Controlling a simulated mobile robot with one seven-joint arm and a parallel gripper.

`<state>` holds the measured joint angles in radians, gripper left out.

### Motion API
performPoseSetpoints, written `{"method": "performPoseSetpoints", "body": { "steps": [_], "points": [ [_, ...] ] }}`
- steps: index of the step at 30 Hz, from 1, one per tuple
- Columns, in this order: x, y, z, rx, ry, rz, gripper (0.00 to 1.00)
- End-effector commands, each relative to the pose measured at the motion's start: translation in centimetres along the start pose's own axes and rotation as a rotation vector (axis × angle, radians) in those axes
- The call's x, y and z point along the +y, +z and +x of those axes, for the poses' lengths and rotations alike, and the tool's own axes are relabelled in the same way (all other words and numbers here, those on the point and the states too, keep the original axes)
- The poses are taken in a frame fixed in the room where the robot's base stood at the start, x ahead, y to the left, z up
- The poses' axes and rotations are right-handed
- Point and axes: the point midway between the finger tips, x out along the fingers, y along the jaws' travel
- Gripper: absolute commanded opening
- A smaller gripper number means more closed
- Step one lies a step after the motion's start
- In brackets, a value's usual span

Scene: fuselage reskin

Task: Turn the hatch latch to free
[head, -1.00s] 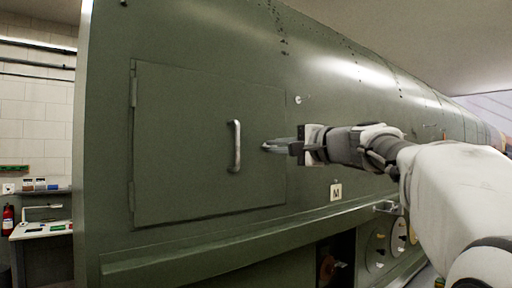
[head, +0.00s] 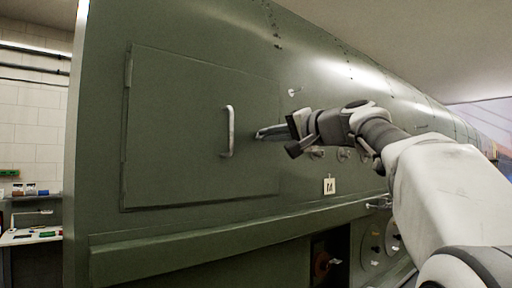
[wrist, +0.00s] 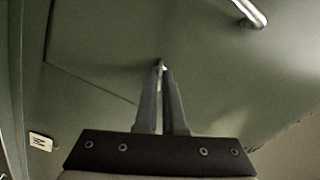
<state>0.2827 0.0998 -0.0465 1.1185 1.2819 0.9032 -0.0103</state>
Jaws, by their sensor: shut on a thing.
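The green hatch (head: 180,125) is set in the green fuselage wall, with a pale bar handle (head: 228,131) standing out from it. The handle also shows at the top of the wrist view (wrist: 250,11). My gripper (head: 259,134) reaches in from the right, its tips at the hatch's right part, right of the handle. In the wrist view my gripper (wrist: 161,72) has its fingers closed together at the tips. A small pale metal piece, apparently the latch (wrist: 161,63), shows between them. The fingers hide most of it, so its angle cannot be told.
A small silver fitting (head: 293,92) sits on the wall above my gripper. A marked white plate (head: 329,186) is below it. A ledge (head: 200,238) runs under the hatch. A bench (head: 32,236) stands at the far left.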

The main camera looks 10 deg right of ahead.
Motion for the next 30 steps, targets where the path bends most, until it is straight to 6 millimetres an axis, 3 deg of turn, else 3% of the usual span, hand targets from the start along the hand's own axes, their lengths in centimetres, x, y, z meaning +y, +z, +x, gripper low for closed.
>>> {"method": "performPoseSetpoints", "body": {
  "steps": [30],
  "points": [
    [0.15, 0.01, -0.02, 0.0, 0.0, -0.924, 0.0]
  ]
}}
